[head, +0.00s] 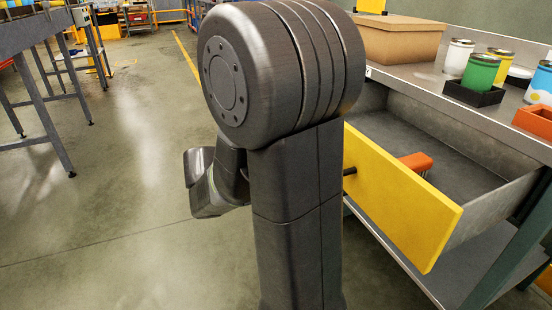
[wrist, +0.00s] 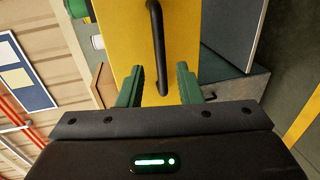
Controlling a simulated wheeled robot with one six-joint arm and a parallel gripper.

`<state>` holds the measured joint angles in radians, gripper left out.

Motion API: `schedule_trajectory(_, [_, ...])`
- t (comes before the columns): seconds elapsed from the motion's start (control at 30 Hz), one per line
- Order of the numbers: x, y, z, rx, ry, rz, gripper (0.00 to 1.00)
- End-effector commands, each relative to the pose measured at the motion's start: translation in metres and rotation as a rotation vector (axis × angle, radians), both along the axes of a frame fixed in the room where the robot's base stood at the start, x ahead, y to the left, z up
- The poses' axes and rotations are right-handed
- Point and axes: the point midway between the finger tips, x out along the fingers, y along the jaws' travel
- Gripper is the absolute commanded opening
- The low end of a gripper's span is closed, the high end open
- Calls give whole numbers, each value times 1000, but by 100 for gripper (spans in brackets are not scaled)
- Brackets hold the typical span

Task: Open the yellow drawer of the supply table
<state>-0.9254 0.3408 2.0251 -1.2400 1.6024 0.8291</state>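The yellow drawer (head: 405,198) of the supply table stands well out from under the tabletop, with its grey inside showing. An orange-handled brush-like thing (head: 415,162) lies in it. The drawer's black handle (wrist: 156,45) runs along the yellow front in the wrist view; in the head view only a dark bit of it (head: 349,171) shows beside my arm. My gripper (wrist: 160,72) has its two green fingers spread on either side of the handle's near end, with gaps to both. It holds nothing. In the head view my arm hides the fingers and the drawer's left part.
The supply table's grey top (head: 430,85) carries a cardboard box (head: 398,40), several paint jars (head: 480,70) and an orange tray (head: 535,121). A lower shelf (head: 400,265) lies beneath the drawer. Another table (head: 35,30) stands at the far left. The floor between is clear.

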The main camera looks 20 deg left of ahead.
Motion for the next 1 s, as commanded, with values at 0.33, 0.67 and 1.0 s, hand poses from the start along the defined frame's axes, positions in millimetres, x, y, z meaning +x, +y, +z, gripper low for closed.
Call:
schedule_trajectory(0.33, [-27, 35, 10, 0, 0, 2, 32])
schedule_trajectory(0.67, [-31, 40, 11, -1, 0, -1, 32])
schedule_trajectory(1.0, [-26, 33, 8, 2, 0, -3, 32])
